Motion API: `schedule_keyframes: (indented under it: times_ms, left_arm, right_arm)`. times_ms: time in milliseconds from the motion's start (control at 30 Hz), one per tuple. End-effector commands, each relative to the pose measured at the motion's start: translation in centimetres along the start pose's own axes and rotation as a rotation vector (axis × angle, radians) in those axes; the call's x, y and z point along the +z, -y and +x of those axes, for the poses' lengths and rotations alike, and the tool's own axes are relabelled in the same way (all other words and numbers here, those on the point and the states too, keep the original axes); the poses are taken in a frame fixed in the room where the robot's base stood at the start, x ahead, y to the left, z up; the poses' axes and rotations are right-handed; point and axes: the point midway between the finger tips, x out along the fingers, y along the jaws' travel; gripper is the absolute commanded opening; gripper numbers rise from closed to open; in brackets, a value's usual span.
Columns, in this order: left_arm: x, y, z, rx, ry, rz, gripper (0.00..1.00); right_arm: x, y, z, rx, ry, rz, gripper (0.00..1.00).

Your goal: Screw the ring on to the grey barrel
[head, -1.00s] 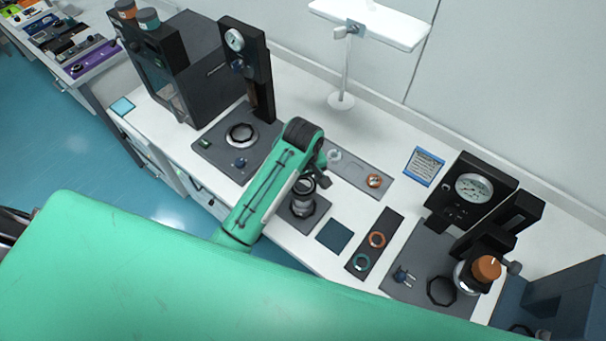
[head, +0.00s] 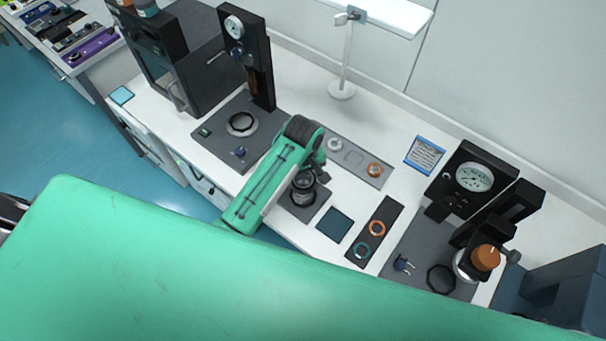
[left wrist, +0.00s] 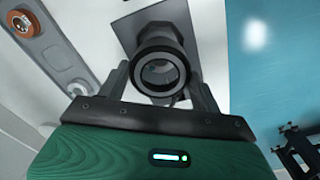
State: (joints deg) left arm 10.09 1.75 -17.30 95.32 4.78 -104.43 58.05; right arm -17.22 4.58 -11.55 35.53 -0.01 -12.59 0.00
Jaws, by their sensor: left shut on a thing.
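The grey barrel (head: 303,197) stands upright on a dark square base on the bench, just below my left gripper (head: 308,178) in the head view. In the left wrist view the barrel (left wrist: 158,36) lies behind a dark round ring (left wrist: 160,56), seen nearly end-on. The ring appears lined up with the barrel's end; whether the threads are engaged cannot be seen. My left gripper (left wrist: 160,82) has one finger on each side of the ring and is shut on it. My right gripper is not in view.
A grey tray (head: 354,160) holding a pale ring and a copper ring (head: 375,170) lies behind the barrel. A dark tray (head: 386,216) with orange and teal rings is to the right. A gauge post (head: 262,80) and a press with dial (head: 472,177) flank the work area.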

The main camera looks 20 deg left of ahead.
Motion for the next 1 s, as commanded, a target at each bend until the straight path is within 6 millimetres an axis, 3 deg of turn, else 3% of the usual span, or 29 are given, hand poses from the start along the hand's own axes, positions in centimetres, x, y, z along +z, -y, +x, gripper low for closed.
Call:
schedule_keyframes:
  times_ms: [1000]
  left_arm:
    - [0.0,0.0,1.2,0.000,0.000,0.000,0.43]
  right_arm:
    - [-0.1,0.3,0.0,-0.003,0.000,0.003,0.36]
